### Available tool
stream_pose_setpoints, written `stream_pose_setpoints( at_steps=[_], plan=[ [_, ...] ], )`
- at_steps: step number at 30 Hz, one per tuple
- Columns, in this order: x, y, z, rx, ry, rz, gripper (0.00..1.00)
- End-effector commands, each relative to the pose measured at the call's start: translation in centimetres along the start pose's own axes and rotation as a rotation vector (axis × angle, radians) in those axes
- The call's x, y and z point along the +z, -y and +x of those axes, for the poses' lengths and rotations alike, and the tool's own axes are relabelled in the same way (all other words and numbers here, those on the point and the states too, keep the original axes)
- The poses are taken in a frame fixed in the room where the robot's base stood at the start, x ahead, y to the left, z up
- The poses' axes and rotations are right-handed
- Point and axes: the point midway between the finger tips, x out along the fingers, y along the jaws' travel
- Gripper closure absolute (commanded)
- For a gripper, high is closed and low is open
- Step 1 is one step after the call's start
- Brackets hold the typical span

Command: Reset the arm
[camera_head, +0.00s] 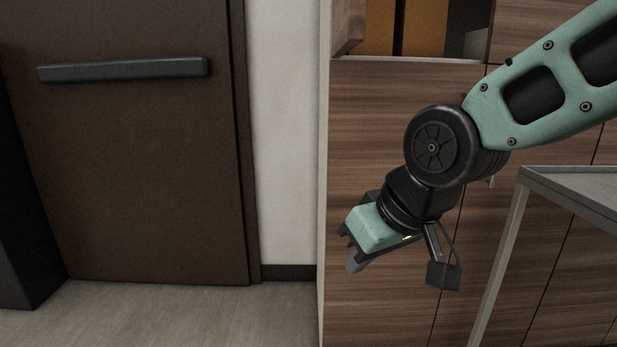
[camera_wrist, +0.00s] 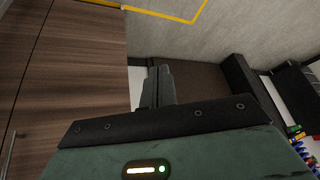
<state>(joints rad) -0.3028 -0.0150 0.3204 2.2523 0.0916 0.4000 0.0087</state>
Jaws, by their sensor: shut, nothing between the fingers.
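My arm reaches in from the upper right of the head view, bent at a round black joint. My gripper (camera_head: 354,264) hangs below that joint, pointing down and to the left, in front of a wood-panelled cabinet. In the wrist view the two fingers of my gripper (camera_wrist: 158,85) lie together, shut, with nothing between them. The fingers touch no object in either view.
The wood cabinet (camera_head: 370,140) has an open shelf at its top. A grey metal-framed table (camera_head: 580,190) stands at right, close to my arm. A brown door (camera_head: 130,170) with a dark bar is at left. Open floor (camera_head: 180,315) lies before it.

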Motion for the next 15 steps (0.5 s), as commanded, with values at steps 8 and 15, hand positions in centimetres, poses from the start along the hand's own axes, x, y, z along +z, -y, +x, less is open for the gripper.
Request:
stream_pose_setpoints(
  at_steps=[8, 15],
  plan=[
    [14.4, 2.3, -0.3, -0.006, 0.344, -0.086, 1.00],
    [18.5, 2.6, -3.8, 0.001, 0.479, -0.118, 1.00]
  ],
)
